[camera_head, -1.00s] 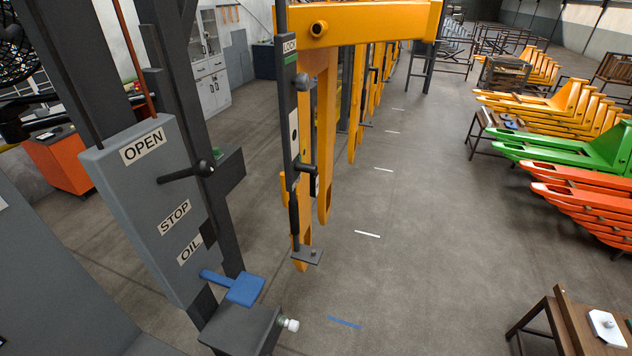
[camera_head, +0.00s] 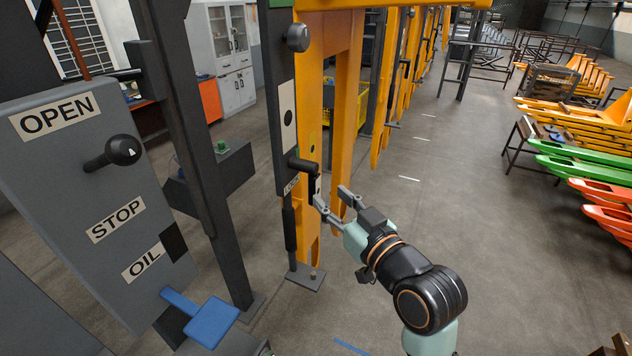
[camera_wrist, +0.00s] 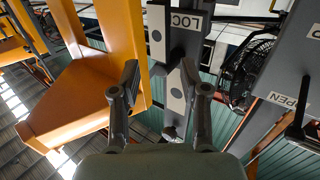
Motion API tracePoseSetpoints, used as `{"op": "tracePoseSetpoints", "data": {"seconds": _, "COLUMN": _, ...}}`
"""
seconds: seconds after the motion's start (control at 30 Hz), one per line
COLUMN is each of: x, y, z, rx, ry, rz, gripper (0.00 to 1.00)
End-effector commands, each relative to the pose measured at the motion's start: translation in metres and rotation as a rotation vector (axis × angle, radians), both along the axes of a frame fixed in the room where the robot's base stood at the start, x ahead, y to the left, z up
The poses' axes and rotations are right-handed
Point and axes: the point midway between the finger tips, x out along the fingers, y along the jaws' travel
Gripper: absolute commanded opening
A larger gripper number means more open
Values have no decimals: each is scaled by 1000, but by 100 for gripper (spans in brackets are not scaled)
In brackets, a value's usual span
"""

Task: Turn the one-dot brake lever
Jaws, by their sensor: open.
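A dark post carries a white plate with one black dot (camera_head: 287,118) in the head view. A black lever handle (camera_head: 304,166) sticks out just below that plate. A second white plate is partly visible lower on the post, beside the orange frame; its dots are too small to read there. My gripper (camera_head: 335,199) is open and empty, just right of and below the handle, seemingly apart from it. In the wrist view my open fingers (camera_wrist: 159,78) point toward two white dotted plates, the left one (camera_wrist: 157,32) and the right one (camera_wrist: 176,92). I cannot tell which lever belongs to each plate.
A grey panel (camera_head: 100,215) with OPEN, STOP and OIL labels and a black knob lever (camera_head: 113,152) stands at left. A blue pedal (camera_head: 212,322) is below it. Orange beams (camera_head: 346,90) rise close behind my gripper.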

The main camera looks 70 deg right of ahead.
Motion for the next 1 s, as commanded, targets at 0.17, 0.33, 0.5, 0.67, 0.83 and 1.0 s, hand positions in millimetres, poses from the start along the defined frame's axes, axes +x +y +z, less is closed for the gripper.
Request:
{"op": "tracePoseSetpoints", "data": {"seconds": 0.17, "x": 3, "y": -4, "z": 2, "rx": -1, "ry": -1, "rz": -1, "gripper": 45}}
{"op": "tracePoseSetpoints", "data": {"seconds": 0.33, "x": 28, "y": -20, "z": 3, "rx": 0, "ry": 0, "rz": 1, "gripper": 45}}
{"op": "tracePoseSetpoints", "data": {"seconds": 0.5, "x": 52, "y": -37, "z": 2, "rx": 2, "ry": 1, "rz": 0, "gripper": 45}}
{"op": "tracePoseSetpoints", "data": {"seconds": 0.67, "x": 62, "y": -45, "z": 1, "rx": 1, "ry": 1, "rz": 0, "gripper": 45}}
{"op": "tracePoseSetpoints", "data": {"seconds": 0.83, "x": 63, "y": -46, "z": 1, "rx": 1, "ry": 1, "rz": -1, "gripper": 45}}
{"op": "tracePoseSetpoints", "data": {"seconds": 1.0, "x": 63, "y": -46, "z": 1, "rx": 1, "ry": 1, "rz": -1, "gripper": 28}}
